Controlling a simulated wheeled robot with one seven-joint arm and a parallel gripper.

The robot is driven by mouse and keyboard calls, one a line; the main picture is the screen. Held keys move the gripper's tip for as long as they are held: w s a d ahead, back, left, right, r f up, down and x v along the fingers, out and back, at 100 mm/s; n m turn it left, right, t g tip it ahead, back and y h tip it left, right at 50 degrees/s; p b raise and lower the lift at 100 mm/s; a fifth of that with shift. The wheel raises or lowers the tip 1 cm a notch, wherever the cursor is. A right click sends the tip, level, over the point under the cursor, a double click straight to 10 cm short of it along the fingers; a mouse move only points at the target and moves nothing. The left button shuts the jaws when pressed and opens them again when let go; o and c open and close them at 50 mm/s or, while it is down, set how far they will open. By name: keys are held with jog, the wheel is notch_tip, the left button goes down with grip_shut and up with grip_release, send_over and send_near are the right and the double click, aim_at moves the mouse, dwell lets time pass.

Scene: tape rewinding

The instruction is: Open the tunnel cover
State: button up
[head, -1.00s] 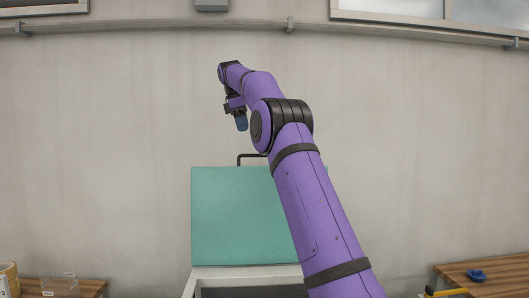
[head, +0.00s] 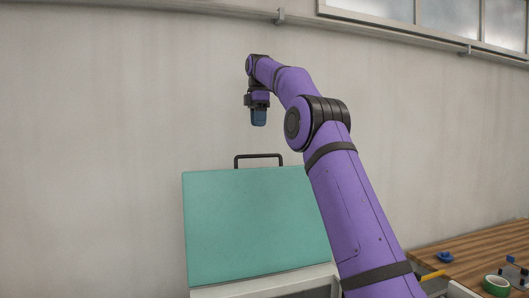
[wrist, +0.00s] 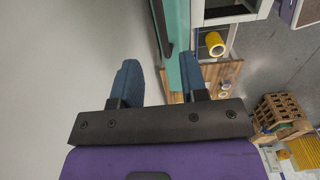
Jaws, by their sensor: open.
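The tunnel cover (head: 255,225) is a teal panel standing tilted in front of the wall in the head view. A black bar handle (head: 259,156) sits on its top edge. My gripper (head: 259,118) hangs above the handle with blue fingertips pointing down, apart from it. In the wrist view my gripper (wrist: 160,82) has its two blue fingers spread with nothing between them. A teal strip of the cover (wrist: 180,28) shows beyond the fingers there. My arm hides part of the cover's right edge in the head view.
A white frame (head: 265,287) stands under the cover. A wooden table (head: 470,248) at the right holds a blue item (head: 445,257) and a green tape roll (head: 496,285). The wrist view shows a yellow roll (wrist: 215,43) and a wooden crate (wrist: 280,113).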

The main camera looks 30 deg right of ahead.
jog(key=shift+f, duration=5.3)
grip_shut()
